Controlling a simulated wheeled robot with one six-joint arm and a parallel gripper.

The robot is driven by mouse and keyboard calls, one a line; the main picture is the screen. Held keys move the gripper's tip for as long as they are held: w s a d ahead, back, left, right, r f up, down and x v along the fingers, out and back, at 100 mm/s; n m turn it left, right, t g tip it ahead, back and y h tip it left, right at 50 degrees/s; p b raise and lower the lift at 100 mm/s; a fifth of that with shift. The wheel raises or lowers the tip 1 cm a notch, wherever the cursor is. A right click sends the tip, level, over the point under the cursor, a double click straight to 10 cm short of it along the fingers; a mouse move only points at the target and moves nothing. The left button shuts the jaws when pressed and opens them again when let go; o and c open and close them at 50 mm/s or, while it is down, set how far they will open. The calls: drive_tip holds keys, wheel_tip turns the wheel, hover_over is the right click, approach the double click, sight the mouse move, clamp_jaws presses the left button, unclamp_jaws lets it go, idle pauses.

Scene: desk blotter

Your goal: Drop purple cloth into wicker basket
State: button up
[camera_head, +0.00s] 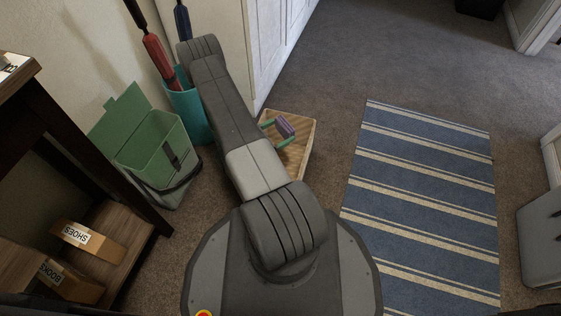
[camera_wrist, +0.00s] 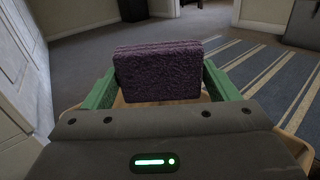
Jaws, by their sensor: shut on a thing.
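The purple cloth (camera_head: 286,126) is a folded, fuzzy block. My gripper (camera_head: 281,131) is shut on it with its green fingers. In the wrist view the cloth (camera_wrist: 157,73) stands upright between the fingers (camera_wrist: 157,88). A tan, open-looking box, which seems to be the wicker basket (camera_head: 306,152), is under the gripper and cloth in the head view. Its tan rim (camera_wrist: 296,146) also shows below the gripper in the wrist view. My arm hides its left part. How high the cloth is above the basket is hard to tell.
A green lidded bin (camera_head: 158,160) and a teal umbrella stand (camera_head: 188,112) are at left. A dark shelf holds boxes labelled SHOES (camera_head: 88,240) and BOOKS (camera_head: 72,283). A white cabinet (camera_head: 275,40) is behind the basket. A striped rug (camera_head: 425,190) lies right, with clear carpet beyond.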

drive_tip(key=shift+f+b, duration=0.3)
drive_tip(key=shift+f, duration=0.6)
drive_tip(key=o, duration=0.8)
drive_tip(key=shift+a, duration=0.1)
drive_tip(key=p+v, duration=0.3)
drive_tip(key=v, duration=1)
drive_tip(key=shift+s+a+r+p, duration=0.1)
drive_tip(key=shift+s+a+p, duration=0.15)
drive_tip(key=shift+p, duration=0.15)
drive_tip(key=shift+d, duration=0.1)
drive_tip(key=b+x, duration=0.3)
drive_tip(key=x, duration=1)
drive_tip(key=shift+w+d+b, duration=0.25)
drive_tip(key=shift+b, duration=0.1)
